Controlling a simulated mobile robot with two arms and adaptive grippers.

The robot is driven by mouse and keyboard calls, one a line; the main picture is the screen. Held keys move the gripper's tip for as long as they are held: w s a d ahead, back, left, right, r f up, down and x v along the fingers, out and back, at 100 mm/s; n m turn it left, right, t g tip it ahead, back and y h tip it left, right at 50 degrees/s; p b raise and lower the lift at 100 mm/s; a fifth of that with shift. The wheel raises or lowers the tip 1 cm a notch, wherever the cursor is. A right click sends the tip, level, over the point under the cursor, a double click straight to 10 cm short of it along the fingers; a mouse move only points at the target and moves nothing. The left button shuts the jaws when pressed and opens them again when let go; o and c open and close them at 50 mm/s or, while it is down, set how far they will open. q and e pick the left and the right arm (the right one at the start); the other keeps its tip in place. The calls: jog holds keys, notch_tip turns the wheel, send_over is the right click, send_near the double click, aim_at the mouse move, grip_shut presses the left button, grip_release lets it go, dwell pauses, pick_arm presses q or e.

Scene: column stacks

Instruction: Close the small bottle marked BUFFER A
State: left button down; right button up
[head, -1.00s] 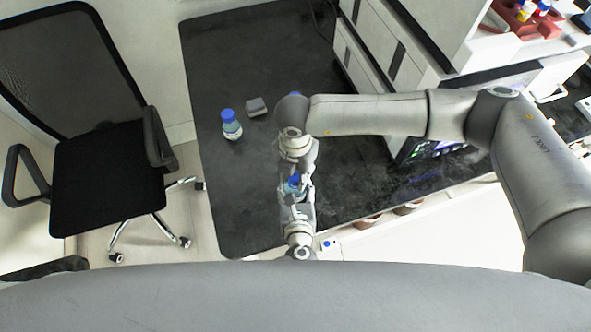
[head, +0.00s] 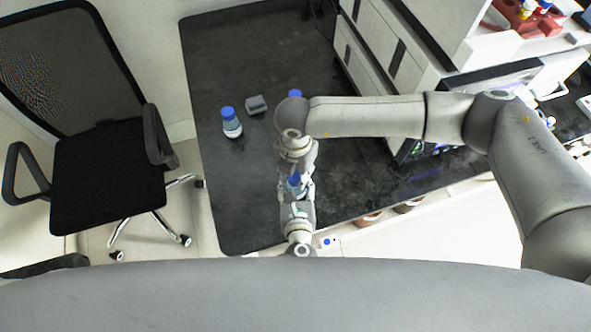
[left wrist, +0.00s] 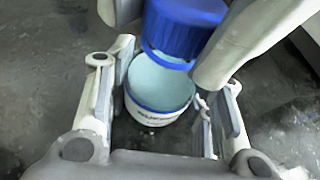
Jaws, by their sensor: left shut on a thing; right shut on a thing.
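A small bottle (left wrist: 160,85) with a pale translucent shoulder and a white printed label stands between the fingers of my left gripper (left wrist: 160,115) in the left wrist view. The gripper is shut on it. The print is too blurred to read. A blue cap (left wrist: 182,28) is at the bottle's top, between the fingers of my right gripper (head: 297,178), which is shut on it. A thin pale gap shows under the cap's rim; I cannot tell whether it is seated. In the head view my left gripper (head: 298,205) is just below the right one, and the bottle is mostly hidden.
Another blue-capped bottle (head: 231,123) stands on the black bench (head: 230,60), beside a small grey block (head: 257,104). A further blue cap (head: 295,93) shows behind my right arm. Large white equipment (head: 385,45) stands at right. A chair (head: 105,165) is left of the bench.

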jog(key=m, duration=0.9)
jog(key=shift+m, duration=1)
jog(key=shift+s+a+m, duration=0.15)
jog(key=shift+a+m, duration=0.15)
jog(key=shift+m, duration=0.6)
jog(key=m, duration=0.4)
jog(key=shift+a+r, duration=0.15)
jog(key=shift+a, duration=0.15)
jog(key=shift+w+d+m, duration=0.1)
jog(key=shift+w+m, duration=0.1)
jog(key=shift+m, duration=0.6)
jog(key=shift+d+m, duration=0.4)
jog(key=o, duration=0.7)
jog(key=shift+d, duration=0.1)
